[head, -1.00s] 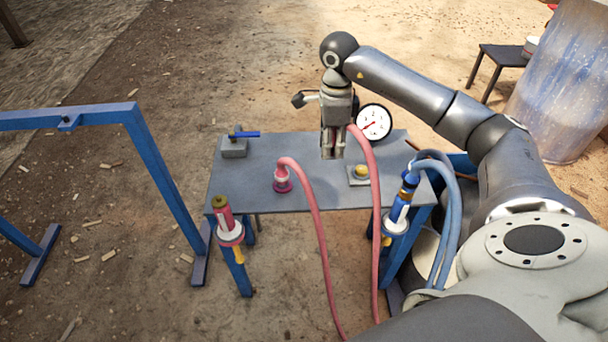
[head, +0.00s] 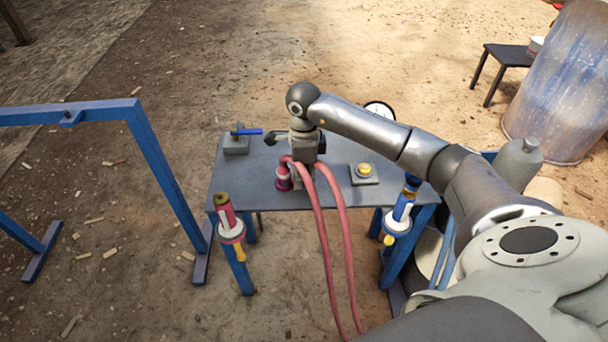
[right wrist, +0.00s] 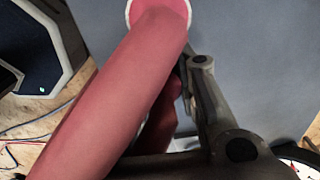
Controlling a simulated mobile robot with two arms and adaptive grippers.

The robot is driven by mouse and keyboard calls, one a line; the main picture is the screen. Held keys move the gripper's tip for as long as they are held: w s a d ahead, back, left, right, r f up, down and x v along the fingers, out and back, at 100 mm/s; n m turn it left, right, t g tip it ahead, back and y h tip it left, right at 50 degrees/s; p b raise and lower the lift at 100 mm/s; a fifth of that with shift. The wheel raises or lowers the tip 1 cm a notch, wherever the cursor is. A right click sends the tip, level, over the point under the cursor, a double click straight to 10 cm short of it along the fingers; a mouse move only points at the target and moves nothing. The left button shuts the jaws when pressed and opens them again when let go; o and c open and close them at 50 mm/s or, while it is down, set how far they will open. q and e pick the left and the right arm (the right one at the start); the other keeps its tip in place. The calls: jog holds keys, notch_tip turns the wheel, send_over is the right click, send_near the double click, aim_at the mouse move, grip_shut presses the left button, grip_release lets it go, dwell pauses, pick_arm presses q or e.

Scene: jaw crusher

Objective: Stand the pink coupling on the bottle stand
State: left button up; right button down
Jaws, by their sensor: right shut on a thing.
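A pink coupling (head: 283,183) with a pink hose stands at the middle-left of the grey table. My right gripper (head: 303,184) is right beside it, low over the tabletop. The gripper is shut on the end of a second pink hose (head: 338,215); its fingers and that hose's end are mostly hidden. In the right wrist view a thick pink hose (right wrist: 125,95) crosses in front of the fingers and meets a white-rimmed end at the top. I cannot tell which thing is the bottle stand. My left gripper is not in view.
The grey table (head: 235,180) carries a grey block with a blue handle (head: 236,145), a yellow button on a base (head: 364,170) and a dial gauge (head: 380,112). A blue frame (head: 160,160) stands left.

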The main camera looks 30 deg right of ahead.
aim_at(304, 170)
jog(key=c, duration=1.6)
grip_release()
jog(key=o, duration=0.5)
jog(key=shift+c, duration=0.2)
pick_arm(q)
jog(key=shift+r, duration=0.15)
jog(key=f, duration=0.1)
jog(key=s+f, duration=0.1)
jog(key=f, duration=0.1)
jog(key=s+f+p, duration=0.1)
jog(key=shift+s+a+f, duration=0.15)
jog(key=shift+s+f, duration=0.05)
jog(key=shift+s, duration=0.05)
pick_arm(e)
notch_tip(304, 170, up, 12)
jog(key=shift+r, duration=0.1)
